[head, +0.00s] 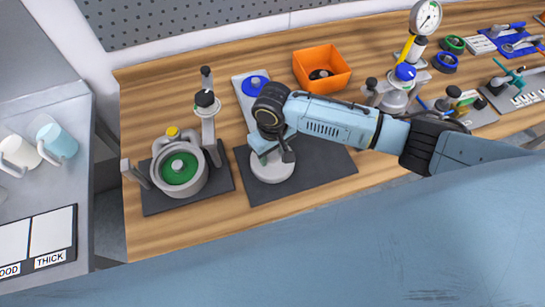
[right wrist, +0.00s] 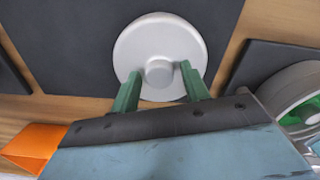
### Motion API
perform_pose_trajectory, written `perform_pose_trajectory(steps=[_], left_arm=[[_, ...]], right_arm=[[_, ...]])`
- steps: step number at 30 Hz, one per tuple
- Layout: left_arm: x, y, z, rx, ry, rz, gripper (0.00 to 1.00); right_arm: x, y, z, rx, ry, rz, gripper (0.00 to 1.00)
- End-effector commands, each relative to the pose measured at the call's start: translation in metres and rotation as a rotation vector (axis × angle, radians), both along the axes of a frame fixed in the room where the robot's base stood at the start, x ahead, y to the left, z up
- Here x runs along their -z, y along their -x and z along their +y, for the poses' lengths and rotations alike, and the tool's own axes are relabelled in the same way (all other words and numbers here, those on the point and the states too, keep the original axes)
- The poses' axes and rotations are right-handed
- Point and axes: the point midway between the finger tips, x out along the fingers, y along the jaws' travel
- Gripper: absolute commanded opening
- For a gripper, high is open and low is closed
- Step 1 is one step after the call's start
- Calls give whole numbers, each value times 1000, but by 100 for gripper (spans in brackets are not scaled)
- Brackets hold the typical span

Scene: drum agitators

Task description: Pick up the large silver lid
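The large silver lid (head: 271,167) lies on a dark mat (head: 325,169) in the middle of the bench, partly hidden by my gripper in the head view. In the right wrist view the lid (right wrist: 160,45) is a round pale disc with a raised round knob (right wrist: 159,72) at its centre. My right gripper (head: 274,150) is over the lid. In the right wrist view its two green fingers (right wrist: 159,88) stand apart, one on each side of the knob, with gaps between them and it. My left gripper is not in view.
A grey pot with a green inside (head: 180,168) stands on a mat to the left. An orange bin (head: 322,69) and a board with a blue round part (head: 255,86) are behind. Gauges and tools fill the right. A side shelf (head: 85,180) with mugs is at left.

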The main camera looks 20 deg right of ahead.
Motion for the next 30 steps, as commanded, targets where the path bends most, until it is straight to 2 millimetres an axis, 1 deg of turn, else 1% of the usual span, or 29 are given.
perform_pose_trajectory(steps=[1, 10, 19, 22, 26, 30], left_arm=[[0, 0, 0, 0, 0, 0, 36], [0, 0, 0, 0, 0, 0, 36], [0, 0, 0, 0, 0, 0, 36], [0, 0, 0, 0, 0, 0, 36], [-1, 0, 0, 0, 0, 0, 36], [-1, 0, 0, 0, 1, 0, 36]], right_arm=[[0, 0, 0, 0, 0, 0, 39], [0, 0, 0, 0, 0, 0, 0], [-2, -1, 0, 0, -1, -2, 0], [-6, -1, 0, 0, -2, -2, 0], [-23, -2, 0, 0, -4, -5, 0], [-51, -2, 1, -1, -4, -6, 0]])
